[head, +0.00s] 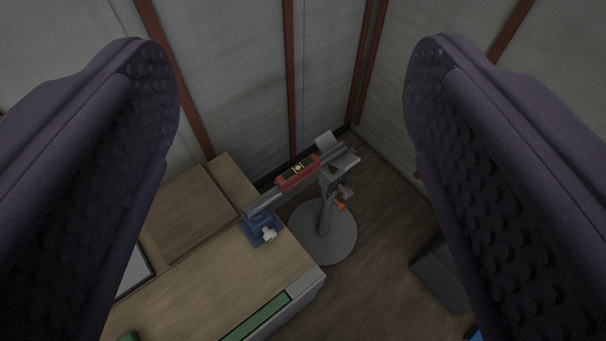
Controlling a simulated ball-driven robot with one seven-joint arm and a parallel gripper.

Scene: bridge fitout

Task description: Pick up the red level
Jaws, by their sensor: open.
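The red level (298,173) is a short red bar with a yellow-green vial in its middle. It appears to rest on a grey bar (265,201) that runs from a blue clamp or vise (262,228) at the bench corner to a grey stand (324,212). My gripper (290,75) is open, with its two purple, studded fingers wide apart at the left and right of the picture. The level shows between the fingers, farther away and below them. Nothing is held. The level's underside is hidden.
A wooden bench (200,290) fills the lower left, with a flat board (190,215) and a green strip (255,318) on it. The stand's round base (340,235) is on the wood floor. A dark box (440,275) lies at the right. Walls with red-brown posts (290,80) close off the corner behind.

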